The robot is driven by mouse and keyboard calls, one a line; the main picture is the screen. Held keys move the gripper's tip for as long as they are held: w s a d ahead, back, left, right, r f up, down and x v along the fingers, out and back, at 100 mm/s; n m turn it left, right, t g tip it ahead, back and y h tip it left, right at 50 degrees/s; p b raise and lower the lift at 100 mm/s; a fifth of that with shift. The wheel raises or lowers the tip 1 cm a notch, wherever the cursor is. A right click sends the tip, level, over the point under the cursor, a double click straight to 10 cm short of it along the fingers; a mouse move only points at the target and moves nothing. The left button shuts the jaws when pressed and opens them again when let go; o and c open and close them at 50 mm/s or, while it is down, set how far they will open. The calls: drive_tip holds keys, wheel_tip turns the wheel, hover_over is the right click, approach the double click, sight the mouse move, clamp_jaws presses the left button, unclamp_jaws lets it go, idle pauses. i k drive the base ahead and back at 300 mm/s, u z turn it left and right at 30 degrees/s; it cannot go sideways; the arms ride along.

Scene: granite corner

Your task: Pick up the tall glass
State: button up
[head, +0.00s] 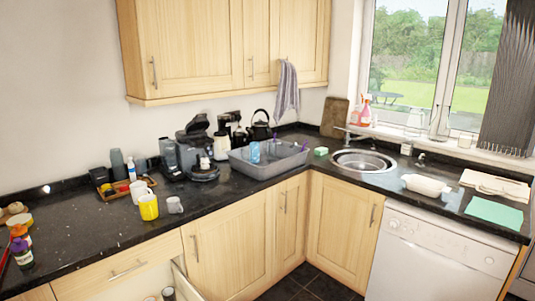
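A tall bluish see-through glass (255,152) stands in the grey basin (270,168) on the dark granite counter, near the corner. Its lower part is hidden by the basin's front wall. A tall dark grey-green tumbler (118,162) stands at the back left of the counter; I cannot tell whether it is glass. My gripper is not in view.
A black coffee machine (198,150) stands left of the basin. A yellow mug (149,207) and a grey mug (175,205) are near the front edge. The sink (362,161) is to the right. A drawer (140,285) below the counter is open.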

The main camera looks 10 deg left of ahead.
sight(271, 144)
drive_tip(key=z, duration=0.15)
drive_tip(key=i, duration=2.35)
drive_tip(key=u, duration=0.6)
drive_tip(key=i, duration=0.65)
drive_tip(key=u, duration=1.1)
drive_tip(key=i, duration=0.8)
drive_tip(key=u, duration=0.45)
